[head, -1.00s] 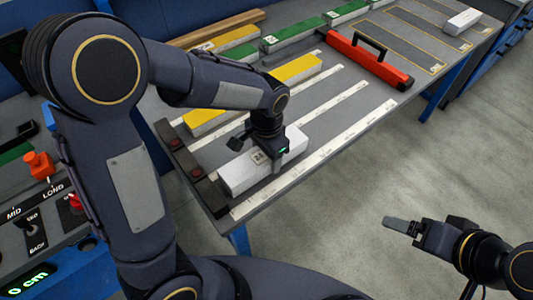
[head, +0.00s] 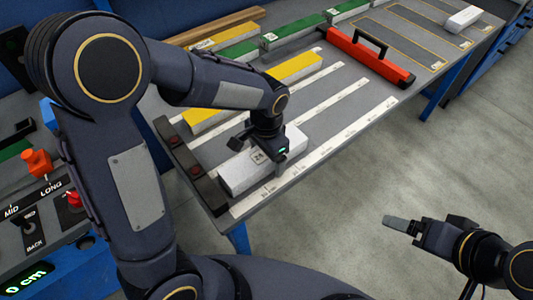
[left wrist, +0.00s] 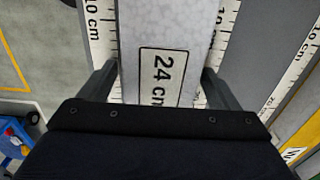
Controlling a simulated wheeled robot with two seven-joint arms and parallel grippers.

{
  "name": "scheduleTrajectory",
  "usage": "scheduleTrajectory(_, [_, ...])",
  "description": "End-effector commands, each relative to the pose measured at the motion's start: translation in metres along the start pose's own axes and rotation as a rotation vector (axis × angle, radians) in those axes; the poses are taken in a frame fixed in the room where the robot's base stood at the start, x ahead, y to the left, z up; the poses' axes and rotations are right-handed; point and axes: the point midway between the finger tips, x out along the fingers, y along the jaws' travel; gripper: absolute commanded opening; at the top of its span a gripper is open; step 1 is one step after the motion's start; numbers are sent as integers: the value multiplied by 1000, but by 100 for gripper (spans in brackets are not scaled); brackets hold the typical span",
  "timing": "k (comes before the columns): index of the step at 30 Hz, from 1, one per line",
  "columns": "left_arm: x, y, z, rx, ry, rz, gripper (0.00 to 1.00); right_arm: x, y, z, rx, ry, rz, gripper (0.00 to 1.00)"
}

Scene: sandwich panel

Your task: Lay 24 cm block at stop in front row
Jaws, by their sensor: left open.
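The white 24 cm block (head: 240,176) lies flat in the front row, between printed scales. Its left end is at the dark stop bar (head: 190,168); I cannot tell whether they touch. In the left wrist view the block's 24 cm label (left wrist: 165,78) faces up. My left gripper (head: 278,155) is over the block's right part. In the left wrist view its open fingers (left wrist: 158,85) stand one on each side of the block, which hides nothing of them there. My right gripper (head: 400,224) is off the table at lower right, away from the block; its opening is unclear.
A yellow block (head: 294,67) lies in the row behind. Green blocks (head: 310,28) are farther back. A red level with a black handle (head: 369,59) lies right of the rows. A white block (head: 462,19) is at far right. A control panel (head: 40,225) is at left.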

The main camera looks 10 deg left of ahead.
Motion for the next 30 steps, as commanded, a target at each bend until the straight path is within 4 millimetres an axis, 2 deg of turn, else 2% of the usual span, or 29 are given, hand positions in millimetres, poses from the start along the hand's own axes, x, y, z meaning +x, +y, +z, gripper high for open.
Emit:
scheduleTrajectory(5, [-11, 0, -1, 0, 3, -1, 84, -2, -1, -1, 0, 0, 0, 84])
scheduleTrajectory(15, [-66, 0, -1, 0, 3, 0, 84, -8, -4, -4, 0, 0, 0, 84])
scheduleTrajectory(23, [-79, 0, 0, -1, 1, 0, 84, -9, -4, -4, 0, 0, 0, 84])
scheduleTrajectory(26, [-84, -2, 6, -20, 14, 11, 84, -10, -5, -5, 0, 0, 0, 84])
scheduleTrajectory(30, [-108, -9, 34, -119, 84, 59, 84, -18, -8, -9, 0, 0, 0, 84])
